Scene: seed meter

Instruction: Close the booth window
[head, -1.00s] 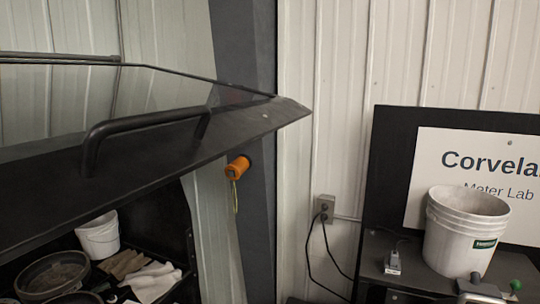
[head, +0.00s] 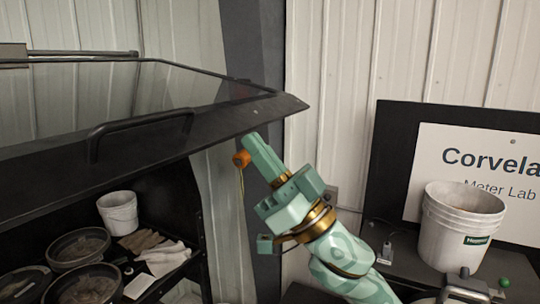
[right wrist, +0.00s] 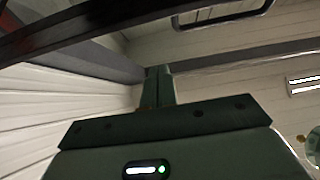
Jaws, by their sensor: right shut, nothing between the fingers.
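The booth window (head: 60,142) is a dark-framed glass panel, raised and tilted above the booth opening. Its black bar handle (head: 140,124) runs along the front frame. The window frame (right wrist: 85,22) and handle (right wrist: 222,18) also show at the top of the right wrist view. My right gripper (head: 250,140) is shut and empty, pointing up just below the window's right corner, beside the handle and not on it. Its fingers (right wrist: 159,72) show together in the right wrist view. Whether it touches the frame's edge cannot be told. My left gripper is out of view.
An orange cylinder (head: 241,158) on the booth post appears right beside my right gripper. Inside the booth are a white bucket (head: 118,212), dark round pans (head: 78,250) and gloves (head: 165,257). A larger white bucket (head: 458,230) stands on a bench at right.

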